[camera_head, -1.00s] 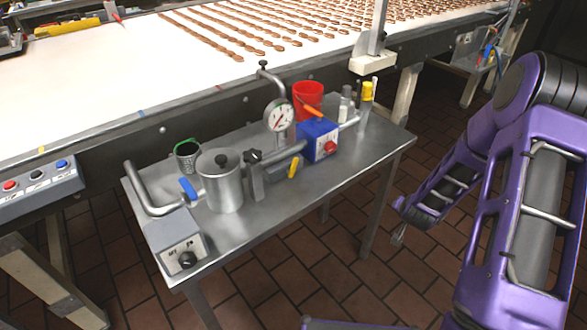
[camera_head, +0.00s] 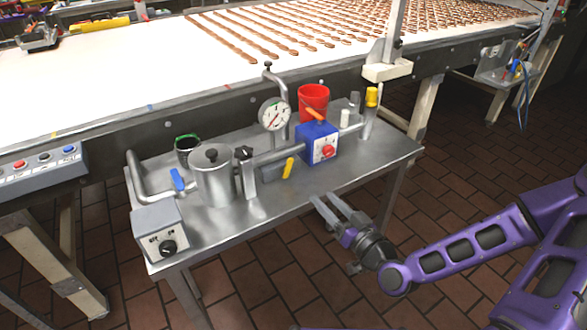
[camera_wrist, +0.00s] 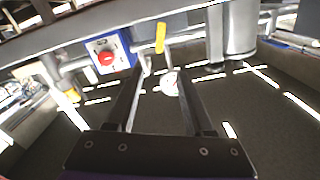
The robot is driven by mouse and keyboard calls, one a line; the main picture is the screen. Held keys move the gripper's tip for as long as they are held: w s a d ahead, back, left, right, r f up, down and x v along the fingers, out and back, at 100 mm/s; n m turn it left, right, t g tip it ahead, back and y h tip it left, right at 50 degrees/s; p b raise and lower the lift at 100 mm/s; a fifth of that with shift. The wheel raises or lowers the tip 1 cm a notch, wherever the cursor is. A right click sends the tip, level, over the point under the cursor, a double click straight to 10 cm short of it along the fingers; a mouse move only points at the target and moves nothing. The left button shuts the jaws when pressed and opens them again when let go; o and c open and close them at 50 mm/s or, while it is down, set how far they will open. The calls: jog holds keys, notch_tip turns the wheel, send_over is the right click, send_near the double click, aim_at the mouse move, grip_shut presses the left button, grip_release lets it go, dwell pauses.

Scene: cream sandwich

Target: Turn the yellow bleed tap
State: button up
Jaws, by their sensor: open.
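The yellow bleed tap (camera_head: 288,168) is a small upright yellow lever at the front of the pipework on the steel table, left of the blue box. It also shows in the wrist view (camera_wrist: 160,38), top centre, beyond my fingertips. My gripper (camera_head: 328,200) is open and empty at the table's front edge, to the right of and nearer than the tap. In the wrist view its two dark fingers (camera_wrist: 160,72) point toward the tap with a clear gap between them. Neither finger appears to touch the tap.
The blue box (camera_head: 318,143) with a red knob stands just right of the tap. A steel pot (camera_head: 213,176) and a dark-knobbed valve (camera_head: 244,155) stand left. A gauge (camera_head: 274,114) and red bucket (camera_head: 313,103) are behind. The table front (camera_head: 232,225) is bare.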

aim_at(290, 164)
jog(key=x, duration=1.4)
jog(key=shift+w+a, duration=0.15)
jog(key=shift+w, duration=0.1)
grip_shut()
